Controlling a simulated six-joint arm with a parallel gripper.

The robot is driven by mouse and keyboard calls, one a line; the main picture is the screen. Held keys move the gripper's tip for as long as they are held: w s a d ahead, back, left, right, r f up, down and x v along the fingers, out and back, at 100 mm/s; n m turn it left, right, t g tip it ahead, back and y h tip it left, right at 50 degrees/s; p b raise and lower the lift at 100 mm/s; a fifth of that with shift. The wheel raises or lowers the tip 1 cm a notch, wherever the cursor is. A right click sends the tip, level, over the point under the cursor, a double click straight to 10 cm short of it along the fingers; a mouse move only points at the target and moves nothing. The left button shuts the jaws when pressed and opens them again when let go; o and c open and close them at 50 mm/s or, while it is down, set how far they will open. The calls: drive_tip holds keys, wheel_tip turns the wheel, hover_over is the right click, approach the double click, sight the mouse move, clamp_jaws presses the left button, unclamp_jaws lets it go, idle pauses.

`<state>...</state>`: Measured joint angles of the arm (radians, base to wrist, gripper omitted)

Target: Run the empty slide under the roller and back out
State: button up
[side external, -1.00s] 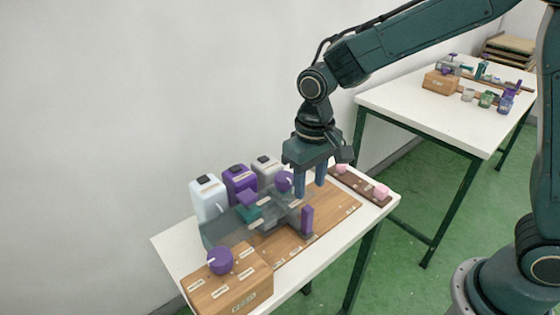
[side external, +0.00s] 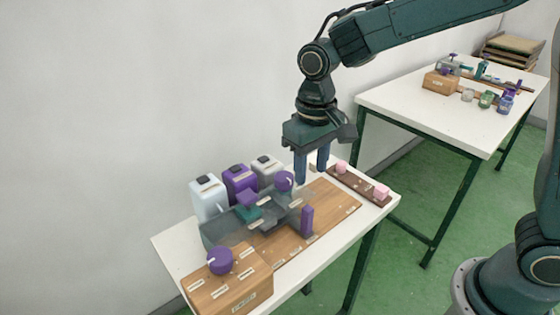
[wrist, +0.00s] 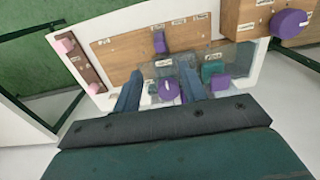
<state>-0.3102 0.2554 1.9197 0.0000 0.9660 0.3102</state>
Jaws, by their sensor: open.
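My gripper (side external: 311,174) is open and empty, above the grey machine (side external: 222,230) near its round purple knob (side external: 284,181). In the wrist view the fingers (wrist: 159,80) stand either side of this knob (wrist: 168,89), and I cannot tell how far above it they are. An upright purple handle (side external: 307,220) stands on the wooden board (side external: 338,199) in front of the machine; it also shows in the wrist view (wrist: 159,42). A teal block with a purple top (side external: 247,203) sits on the machine. I cannot make out the roller or the slide's plate clearly.
White (side external: 207,197), purple (side external: 238,183) and grey (side external: 265,169) containers stand behind the machine. A wooden box with a purple dial (side external: 220,260) is at the front left. A brown strip (side external: 360,184) carries pink blocks (side external: 381,190). The board's right part is clear.

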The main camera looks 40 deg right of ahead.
sight(308, 208)
drive_tip(key=shift+f, duration=0.15)
wheel_tip(308, 208, down, 14)
drive_tip(key=shift+r, duration=0.25)
idle(0.4)
clamp_jaws()
